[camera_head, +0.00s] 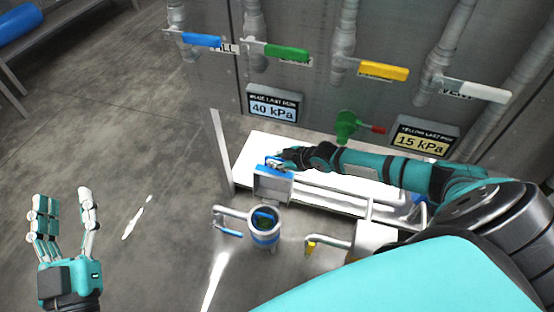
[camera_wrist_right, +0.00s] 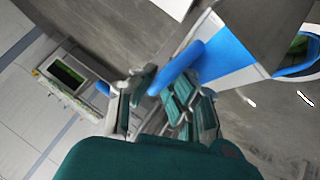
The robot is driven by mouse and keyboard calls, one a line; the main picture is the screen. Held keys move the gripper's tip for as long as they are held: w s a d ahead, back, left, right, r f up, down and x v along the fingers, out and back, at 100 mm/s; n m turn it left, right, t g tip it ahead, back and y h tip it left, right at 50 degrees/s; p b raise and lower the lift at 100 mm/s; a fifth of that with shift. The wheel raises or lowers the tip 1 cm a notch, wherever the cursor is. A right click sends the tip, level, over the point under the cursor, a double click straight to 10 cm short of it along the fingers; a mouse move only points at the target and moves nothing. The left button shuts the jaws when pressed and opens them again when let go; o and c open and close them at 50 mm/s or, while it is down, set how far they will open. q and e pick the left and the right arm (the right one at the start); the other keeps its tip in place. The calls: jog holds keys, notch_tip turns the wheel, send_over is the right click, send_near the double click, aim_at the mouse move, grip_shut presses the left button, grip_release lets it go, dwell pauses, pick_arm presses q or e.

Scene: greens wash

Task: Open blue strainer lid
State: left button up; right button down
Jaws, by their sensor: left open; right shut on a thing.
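The blue strainer (camera_head: 264,239) is a short grey cylinder with a blue band. Its top is open, with something green inside. Its blue rim also shows at the right of the right wrist view (camera_wrist_right: 300,71). The lid (camera_head: 272,186) stands raised behind the opening; its blue face shows in the right wrist view (camera_wrist_right: 226,58). My right gripper (camera_head: 281,161) is shut on the blue lid handle (camera_wrist_right: 178,68); fingers partly hide it. My left gripper (camera_head: 64,196) is open and empty, over the floor at the far left.
Blue (camera_head: 202,40), green (camera_head: 287,52), yellow (camera_head: 384,71) and white (camera_head: 485,91) valve handles line the pipes at the back. Signs read 40 kPa (camera_head: 274,106) and 15 kPa (camera_head: 424,141). A blue-handled side pipe (camera_head: 229,213) flanks the strainer.

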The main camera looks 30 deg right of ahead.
jog(key=shift+w+d+r, duration=0.15)
jog(key=shift+w+r, duration=0.2)
jog(key=shift+r, duration=0.15)
jog(key=c, duration=1.4)
grip_release()
jog(key=shift+s+f, duration=0.15)
jog(key=shift+f, duration=0.05)
jog(key=shift+s, duration=0.15)
jog(key=v, duration=1.1)
jog(key=shift+s+r, duration=0.25)
jog(key=shift+r, duration=0.05)
